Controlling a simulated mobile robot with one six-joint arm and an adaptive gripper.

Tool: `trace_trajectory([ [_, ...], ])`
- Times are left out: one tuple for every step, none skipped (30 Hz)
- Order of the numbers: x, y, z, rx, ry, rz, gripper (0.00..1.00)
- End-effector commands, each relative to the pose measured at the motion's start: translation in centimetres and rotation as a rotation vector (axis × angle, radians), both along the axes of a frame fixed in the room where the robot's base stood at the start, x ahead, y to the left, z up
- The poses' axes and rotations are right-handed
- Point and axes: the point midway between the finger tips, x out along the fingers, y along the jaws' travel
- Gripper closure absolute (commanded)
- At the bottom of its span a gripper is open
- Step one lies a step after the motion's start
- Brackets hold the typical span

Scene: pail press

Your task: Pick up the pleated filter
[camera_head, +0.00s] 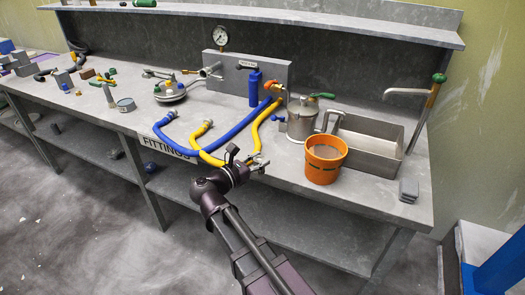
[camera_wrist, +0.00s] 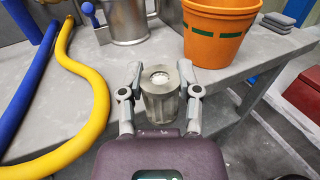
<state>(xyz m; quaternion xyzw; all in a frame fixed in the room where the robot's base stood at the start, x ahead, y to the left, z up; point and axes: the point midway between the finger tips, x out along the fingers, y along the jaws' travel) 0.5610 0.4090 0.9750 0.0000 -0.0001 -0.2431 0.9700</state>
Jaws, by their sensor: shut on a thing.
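The pleated filter (camera_wrist: 160,104) is a short grey cylinder with ribbed sides and a pale round opening in its top. It stands roughly upright between the two fingers of my gripper (camera_wrist: 160,88) in the wrist view. The fingers close on it from left and right. In the head view my gripper (camera_head: 248,162) is at the front edge of the grey bench (camera_head: 410,205), and the filter is hard to make out there. I cannot tell whether its underside touches the bench.
An orange pail (camera_head: 325,160) stands right of my gripper, before a metal sink (camera_head: 370,145). Yellow (camera_head: 212,158) and blue (camera_head: 215,138) hoses lie to the left. A metal can (camera_head: 302,122) stands behind. Grey pads (camera_head: 408,190) lie at the right end.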

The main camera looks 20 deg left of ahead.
Motion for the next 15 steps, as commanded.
trace_trajectory([
  [-0.46,-0.15,0.07,0.000,0.000,0.001,0.89],
  [-0.60,-0.18,0.08,0.000,0.000,0.000,0.89],
  [-0.76,-0.19,0.09,0.000,0.000,0.000,0.89],
  [-0.86,-0.20,0.10,0.000,0.000,0.000,0.89],
  [-0.93,-0.21,0.10,0.000,0.000,0.000,0.89],
  [-0.99,-0.21,0.10,0.000,0.000,0.000,0.89],
  [-1.03,-0.20,0.10,0.000,0.000,0.000,0.89],
  [-1.04,-0.19,0.10,0.000,0.000,0.000,0.89],
  [-1.05,-0.20,0.10,0.000,0.000,0.000,0.89],
  [-1.04,-0.19,0.10,0.000,0.000,0.000,0.89],
  [-1.04,-0.18,0.10,0.000,0.000,0.000,0.89],
  [-0.99,-0.26,0.10,0.000,0.000,-0.001,0.89],
  [-0.99,-0.28,0.10,0.000,0.000,-0.001,0.89],
  [-0.98,-0.29,0.10,0.000,0.000,-0.001,0.89],
  [-0.98,-0.29,0.10,0.000,0.000,-0.001,0.89],
])
